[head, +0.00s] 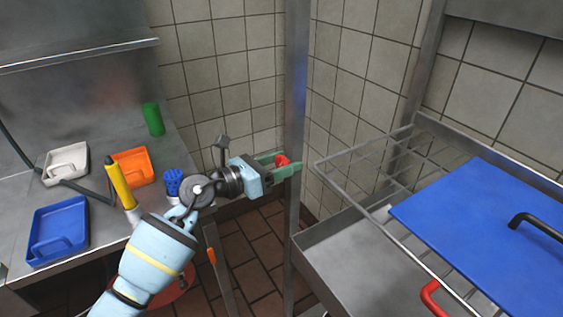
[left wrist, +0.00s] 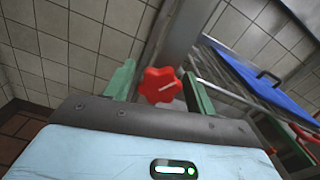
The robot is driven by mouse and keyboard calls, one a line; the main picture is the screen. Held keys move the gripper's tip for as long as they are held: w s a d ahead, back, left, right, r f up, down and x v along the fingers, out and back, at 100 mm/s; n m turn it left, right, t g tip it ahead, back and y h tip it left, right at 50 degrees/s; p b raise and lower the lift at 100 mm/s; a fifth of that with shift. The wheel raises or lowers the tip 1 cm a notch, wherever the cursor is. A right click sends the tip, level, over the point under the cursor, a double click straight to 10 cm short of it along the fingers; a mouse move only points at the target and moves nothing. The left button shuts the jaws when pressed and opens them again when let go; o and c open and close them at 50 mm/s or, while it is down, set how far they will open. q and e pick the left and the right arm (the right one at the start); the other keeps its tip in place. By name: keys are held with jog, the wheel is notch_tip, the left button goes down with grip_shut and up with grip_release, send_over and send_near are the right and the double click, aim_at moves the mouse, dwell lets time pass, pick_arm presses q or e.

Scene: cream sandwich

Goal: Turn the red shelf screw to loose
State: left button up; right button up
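The red shelf screw (head: 282,160) is a lobed knob on the metal post (head: 296,120) at the middle of the head view. In the left wrist view the red screw (left wrist: 160,85) shows its face with a pale line slanting up to the right. My left gripper (head: 280,164) has its green fingers on both sides of the screw. In the left wrist view the fingers (left wrist: 158,88) are apart, with a gap between each finger and the screw.
A wire shelf (head: 375,160) with a blue board (head: 480,230) is to the right of the post. On the left, a metal counter holds a blue tray (head: 85,226), an orange tray (head: 148,163), a white tray (head: 46,172) and a yellow-handled tool (head: 119,182).

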pick_arm(q)
jog(key=shift+o, duration=0.6)
jog(key=v, duration=0.7)
jog(key=shift+s+a, duration=0.25)
jog(key=shift+a, duration=0.05)
